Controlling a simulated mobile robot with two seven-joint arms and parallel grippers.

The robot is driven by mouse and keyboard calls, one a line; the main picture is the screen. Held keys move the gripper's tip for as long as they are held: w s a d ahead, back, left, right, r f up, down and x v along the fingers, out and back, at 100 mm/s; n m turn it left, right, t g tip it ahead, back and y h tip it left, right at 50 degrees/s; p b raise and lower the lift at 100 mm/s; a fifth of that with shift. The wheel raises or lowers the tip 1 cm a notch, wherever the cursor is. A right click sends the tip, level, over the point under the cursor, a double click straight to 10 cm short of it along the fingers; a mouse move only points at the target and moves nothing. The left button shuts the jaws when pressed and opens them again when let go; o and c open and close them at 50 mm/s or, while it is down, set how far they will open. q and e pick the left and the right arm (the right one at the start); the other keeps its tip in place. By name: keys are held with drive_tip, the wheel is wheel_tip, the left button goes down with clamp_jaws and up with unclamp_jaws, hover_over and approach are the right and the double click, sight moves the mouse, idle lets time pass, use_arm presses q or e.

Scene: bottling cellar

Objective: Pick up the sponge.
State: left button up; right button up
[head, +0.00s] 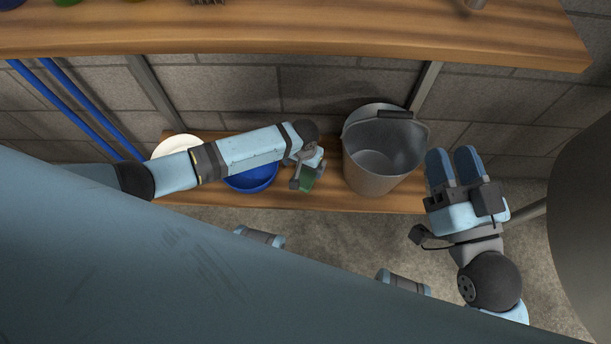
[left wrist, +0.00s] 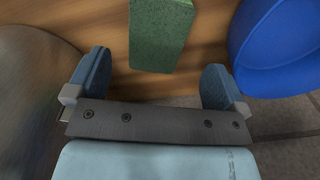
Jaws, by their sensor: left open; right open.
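The sponge is a green block on the lower wooden shelf. In the head view the sponge (head: 309,179) shows just below my left gripper, which partly hides it. In the left wrist view the sponge (left wrist: 161,36) lies ahead of the gap between the fingers. My left gripper (head: 308,167) is open and empty; its two blue fingers also show in the left wrist view (left wrist: 156,82), apart from the sponge. My right gripper (head: 455,166) is open and empty, right of the bucket, away from the sponge.
A grey bucket (head: 382,155) stands on the lower shelf (head: 330,196) right of the sponge. A blue bowl (head: 252,178) stands left of it, partly under my left arm. A white round thing (head: 178,146) lies further left. An upper shelf (head: 300,38) spans the top.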

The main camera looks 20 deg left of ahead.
sight(306, 173)
use_arm(q)
drive_tip(key=f+b, duration=0.1)
drive_tip(key=f, duration=0.1)
drive_tip(key=f+b, duration=0.2)
drive_tip(key=f, duration=0.1)
drive_tip(key=shift+w+d, duration=0.1)
drive_tip(key=shift+d, duration=0.1)
use_arm(e)
drive_tip(key=f+g, duration=0.1)
drive_tip(key=f, duration=0.1)
drive_tip(key=f+g, duration=0.1)
drive_tip(key=f, duration=0.2)
drive_tip(key=shift+w+a, duration=0.1)
drive_tip(key=shift+a, duration=0.1)
use_arm(q)
drive_tip(key=c, duration=1.1)
drive_tip(key=shift+r, duration=0.1)
use_arm(e)
drive_tip(key=shift+r, duration=0.1)
